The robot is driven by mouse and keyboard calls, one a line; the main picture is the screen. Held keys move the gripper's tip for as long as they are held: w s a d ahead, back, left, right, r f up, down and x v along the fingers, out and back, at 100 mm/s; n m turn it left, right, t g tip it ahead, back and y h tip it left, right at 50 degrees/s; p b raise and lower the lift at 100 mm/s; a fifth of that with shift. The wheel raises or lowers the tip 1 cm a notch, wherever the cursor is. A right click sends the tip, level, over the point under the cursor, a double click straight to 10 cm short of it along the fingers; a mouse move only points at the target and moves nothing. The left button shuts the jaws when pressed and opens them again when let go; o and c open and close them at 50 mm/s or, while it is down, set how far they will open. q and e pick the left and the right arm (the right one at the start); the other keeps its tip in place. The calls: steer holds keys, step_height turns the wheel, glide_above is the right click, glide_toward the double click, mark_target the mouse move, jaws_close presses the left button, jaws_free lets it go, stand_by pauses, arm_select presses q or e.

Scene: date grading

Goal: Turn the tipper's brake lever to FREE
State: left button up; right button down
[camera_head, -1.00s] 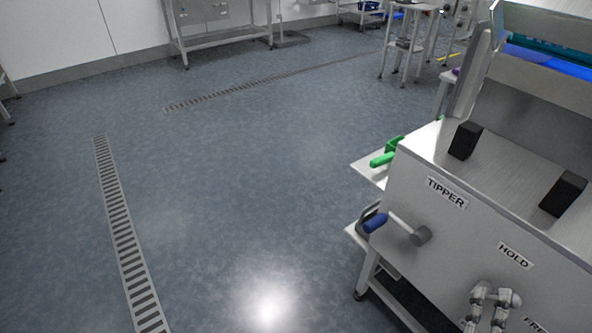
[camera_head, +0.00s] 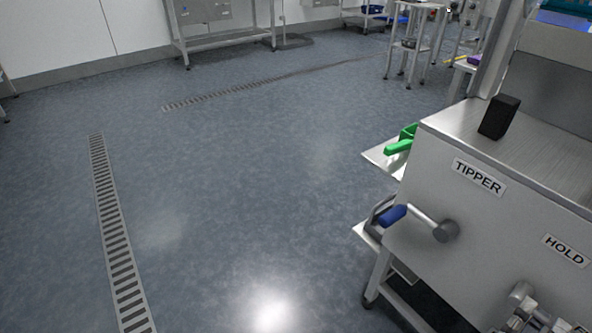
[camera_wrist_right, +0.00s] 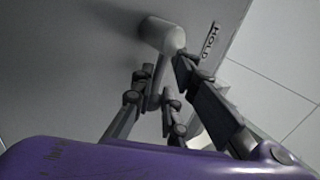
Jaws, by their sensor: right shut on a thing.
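The tipper (camera_head: 420,185) is a grey metal housing at the right of the head view, with a TIPPER label (camera_head: 479,177) and a HOLD label (camera_head: 567,251) on its front. In the wrist view the brake lever's pale round hub (camera_wrist_right: 162,35) sticks out of the panel near the HOLD label (camera_wrist_right: 208,40). My right gripper (camera_head: 522,305) is at the lower right edge of the head view, below and left of HOLD. In the wrist view its fingers (camera_wrist_right: 160,88) are closed around the lever, mostly hiding its arm. My left gripper is not in view.
A green handle (camera_head: 398,146) is behind the tipper's edge. A black block (camera_head: 499,117) stands on top. The floor (camera_head: 240,190) to the left is clear, with drain grates.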

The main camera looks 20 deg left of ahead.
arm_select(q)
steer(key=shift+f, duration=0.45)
arm_select(e)
steer(key=shift+d+f+m+g+h, duration=0.1)
steer(key=shift+f+m+g+h, duration=0.4)
steer(key=shift+m, duration=0.4)
arm_select(q)
steer(key=shift+b, duration=0.3)
arm_select(e)
steer(key=shift+f, duration=0.15)
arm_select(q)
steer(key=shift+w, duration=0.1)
arm_select(e)
steer(key=c, duration=1.7)
jaws_free()
steer(key=shift+w+f, duration=0.1)
steer(key=shift+r, duration=0.25)
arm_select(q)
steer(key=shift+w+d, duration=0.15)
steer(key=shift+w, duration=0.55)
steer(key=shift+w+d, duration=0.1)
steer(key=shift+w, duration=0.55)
arm_select(e)
steer(key=shift+r, duration=0.1)
